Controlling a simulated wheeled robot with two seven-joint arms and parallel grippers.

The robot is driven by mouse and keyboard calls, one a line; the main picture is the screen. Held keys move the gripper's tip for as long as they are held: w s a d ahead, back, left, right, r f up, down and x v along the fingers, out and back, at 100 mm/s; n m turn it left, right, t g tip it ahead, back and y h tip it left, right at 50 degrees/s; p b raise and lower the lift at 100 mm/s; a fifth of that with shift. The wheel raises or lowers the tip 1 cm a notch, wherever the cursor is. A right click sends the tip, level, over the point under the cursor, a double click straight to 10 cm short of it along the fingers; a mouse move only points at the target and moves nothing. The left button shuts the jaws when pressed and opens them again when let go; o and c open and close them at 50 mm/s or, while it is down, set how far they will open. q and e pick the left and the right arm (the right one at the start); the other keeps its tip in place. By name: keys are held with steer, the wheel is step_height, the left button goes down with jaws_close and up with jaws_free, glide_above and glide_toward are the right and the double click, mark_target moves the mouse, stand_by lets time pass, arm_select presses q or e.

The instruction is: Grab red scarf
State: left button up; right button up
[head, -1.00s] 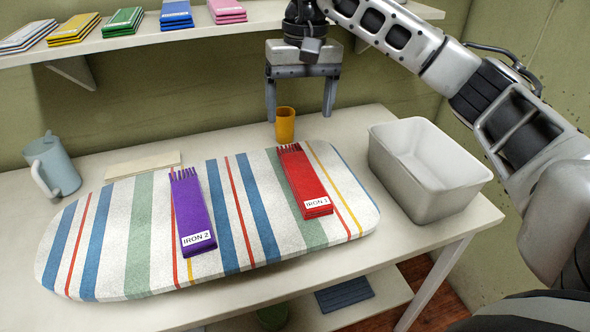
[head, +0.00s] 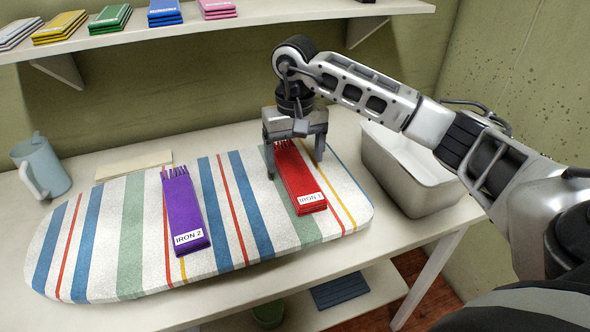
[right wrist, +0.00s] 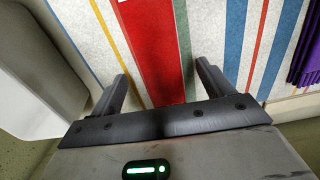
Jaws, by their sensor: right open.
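The red scarf (head: 301,180), folded and labelled IRON 1, lies on the right part of the striped ironing board (head: 135,215). My right gripper (head: 295,168) is open over the scarf's far, fringed end, one finger on each side. In the right wrist view the red scarf (right wrist: 153,45) runs between the two spread fingers (right wrist: 165,90). I cannot tell whether the fingers touch the board. The gripper hides part of the scarf's far end. My left gripper is not in view.
A purple scarf (head: 182,208) labelled IRON 2 lies to the left on the board. A white bin (head: 405,185) stands to the right, partly behind my right arm. A blue-grey pitcher (head: 40,165) stands far left. Folded scarves line the shelf (head: 240,25) above.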

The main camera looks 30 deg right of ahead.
steer(key=shift+f, duration=1.2)
steer(key=c, duration=1.1)
steer(key=shift+r, duration=0.1)
